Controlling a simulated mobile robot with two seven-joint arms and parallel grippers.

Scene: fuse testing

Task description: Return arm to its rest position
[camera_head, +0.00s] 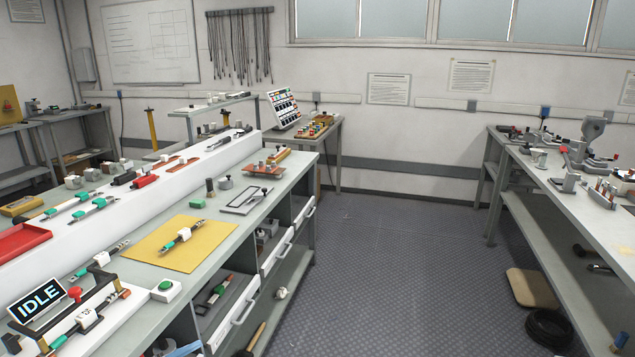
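Neither of my grippers nor my arms shows in the head view. A tester with a screen (37,303) reading "IDLE" stands at the lower left on the long workbench. A white-bodied fuse (88,318) lies at the tester, and I cannot tell how it is seated. A yellow mat (150,251) lies to the right, with a fuse (182,234) with green and white parts on it. More green and white fuses (78,208) lie on the raised white shelf.
A red tray (20,240) is at the left edge. A green button box (166,291) sits near the bench front. Drawers (240,312) below are partly open. The floor (385,255) between the benches is mostly clear. A coiled black cable (549,328) lies at right.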

